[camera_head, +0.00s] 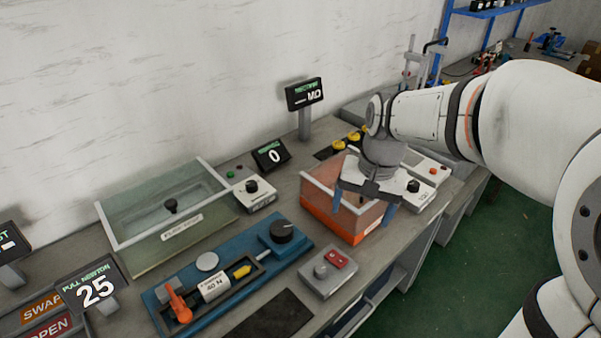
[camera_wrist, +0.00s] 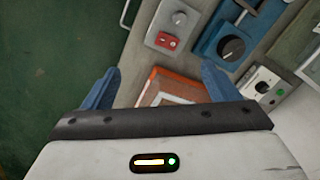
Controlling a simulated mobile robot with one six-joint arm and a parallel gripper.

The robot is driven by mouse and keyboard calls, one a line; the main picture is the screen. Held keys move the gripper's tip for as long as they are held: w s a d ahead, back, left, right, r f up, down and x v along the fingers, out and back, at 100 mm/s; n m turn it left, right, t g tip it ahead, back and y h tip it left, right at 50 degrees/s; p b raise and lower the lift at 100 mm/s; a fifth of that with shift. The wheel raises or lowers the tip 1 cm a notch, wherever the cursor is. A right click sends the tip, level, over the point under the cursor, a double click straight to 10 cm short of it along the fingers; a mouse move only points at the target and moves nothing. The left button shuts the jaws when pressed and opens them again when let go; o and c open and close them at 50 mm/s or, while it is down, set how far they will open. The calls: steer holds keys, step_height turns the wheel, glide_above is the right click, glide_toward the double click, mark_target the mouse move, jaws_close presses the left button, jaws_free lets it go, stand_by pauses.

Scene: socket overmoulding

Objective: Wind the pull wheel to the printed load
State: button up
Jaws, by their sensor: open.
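The pull wheel, a dark round knob (camera_head: 282,231), sits at the right end of the blue pull fixture (camera_head: 300,257). The wheel also shows in the wrist view (camera_wrist: 231,48). A white label (camera_head: 214,286) on the fixture's cylinder reads 40 N. The pull display (camera_head: 95,289) reads 25. My gripper (camera_head: 364,206) is open and empty, above the orange-based clear box, right of the wheel and apart from it. In the wrist view its blue fingers (camera_wrist: 160,88) stand wide apart with the box's orange rim between them.
The orange box (camera_head: 335,220) stands right of the fixture. A grey box with a red switch (camera_head: 328,272) sits in front. A clear-lidded tank (camera_head: 165,215) and a small knob box (camera_head: 254,192) stand behind. A dark mat (camera_head: 266,318) lies at the front edge.

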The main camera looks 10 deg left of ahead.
steer(key=w+a+f+m+g, duration=0.15)
steer(key=w+a+f, duration=0.25)
steer(key=w+a, duration=0.4)
steer(key=m+g, duration=0.2)
steer(key=g, duration=0.1)
glide_toward(282, 227)
steer(key=f, duration=0.1)
steer(key=shift+s+d+f+n+y+p, duration=0.1)
steer(key=shift+s+f+n+y+p, duration=0.15)
steer(key=shift+s+f+y+p, duration=0.25)
steer(key=x, duration=0.7)
steer(key=shift+w+d+f+p, duration=0.1)
steer(key=shift+w+p, duration=0.05)
steer(key=shift+p, duration=0.2)
